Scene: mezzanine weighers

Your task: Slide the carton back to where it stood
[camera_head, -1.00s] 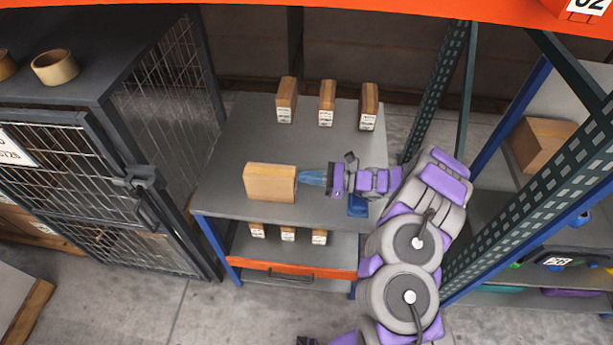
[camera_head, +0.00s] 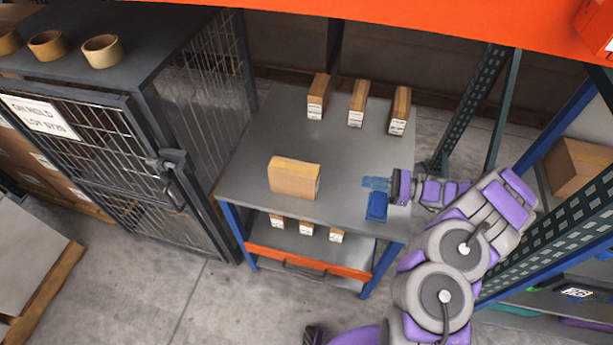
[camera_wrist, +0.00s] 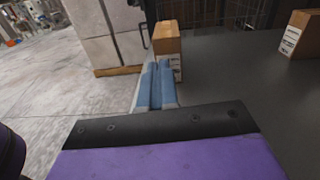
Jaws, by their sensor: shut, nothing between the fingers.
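The carton (camera_head: 292,178) is a brown box standing on the grey tabletop (camera_head: 240,185), left of centre and near the front edge. My gripper (camera_head: 366,182) is to its right, low over the table, with its blue fingers shut and pointing at the carton. A clear gap separates the fingertips from the carton in the head view. In the wrist view the carton (camera_wrist: 167,40) stands straight ahead, beyond the shut fingers (camera_wrist: 160,65), which hide part of its lower face.
Several small labelled cartons stand at the table's back, including one at left (camera_head: 318,96), and on the lower shelf (camera_head: 306,234). A blue item (camera_head: 377,206) sits beside my gripper. A mesh cage (camera_head: 165,160) is left; a perforated rack post (camera_head: 470,105) is right.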

